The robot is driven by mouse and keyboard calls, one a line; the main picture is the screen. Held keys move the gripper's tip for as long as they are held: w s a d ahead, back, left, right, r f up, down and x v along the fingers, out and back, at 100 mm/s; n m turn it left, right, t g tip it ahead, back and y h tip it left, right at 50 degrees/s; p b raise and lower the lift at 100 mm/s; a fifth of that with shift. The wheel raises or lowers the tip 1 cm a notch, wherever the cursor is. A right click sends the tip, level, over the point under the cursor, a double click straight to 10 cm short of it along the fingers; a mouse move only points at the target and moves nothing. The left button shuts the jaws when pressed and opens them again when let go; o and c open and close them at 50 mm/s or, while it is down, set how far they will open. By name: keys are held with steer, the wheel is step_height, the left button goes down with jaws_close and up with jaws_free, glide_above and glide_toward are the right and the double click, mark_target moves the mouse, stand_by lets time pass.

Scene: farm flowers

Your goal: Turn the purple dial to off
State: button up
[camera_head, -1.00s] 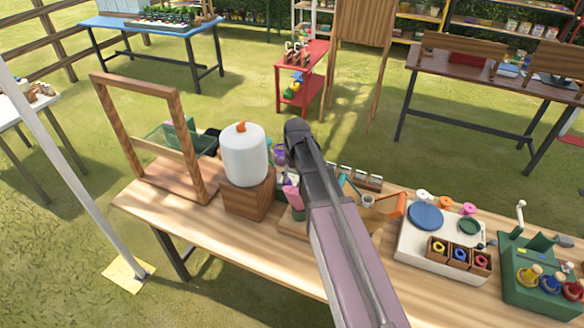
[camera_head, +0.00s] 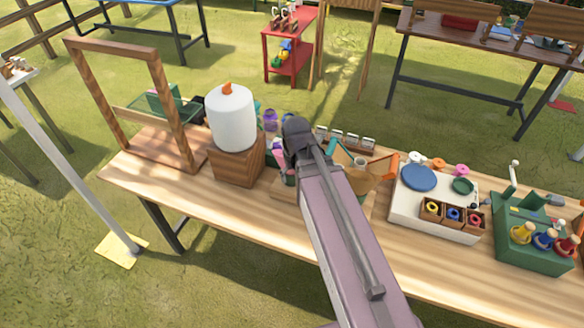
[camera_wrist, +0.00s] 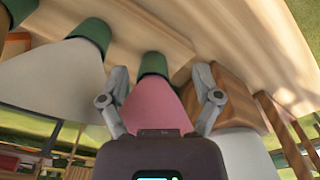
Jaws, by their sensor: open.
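No purple dial can be made out for certain. Purple round shapes (camera_head: 270,120) show beside the white cylinder, too small to identify. My arm crosses the middle of the head view and hides part of the table; the gripper's fingers cannot be made out there. In the wrist view my gripper (camera_wrist: 160,72) is open, with a pink cone (camera_wrist: 152,108) in a green holder showing between and beyond its fingers.
A white cylinder (camera_head: 231,118) stands on a wooden block (camera_head: 238,167), left of my arm. A wooden frame (camera_head: 175,100) stands at the table's left end. A green box with bottles (camera_head: 530,255) is at the right. The table's front strip (camera_head: 240,215) is bare.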

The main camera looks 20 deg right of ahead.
steer(key=s+f+b, duration=0.4)
steer(key=f+b, duration=0.3)
steer(key=f, duration=0.1)
steer(key=shift+s+b, duration=0.25)
steer(key=shift+b, duration=0.05)
steer(key=shift+f, duration=0.1)
stand_by(0.9)
stand_by(1.5)
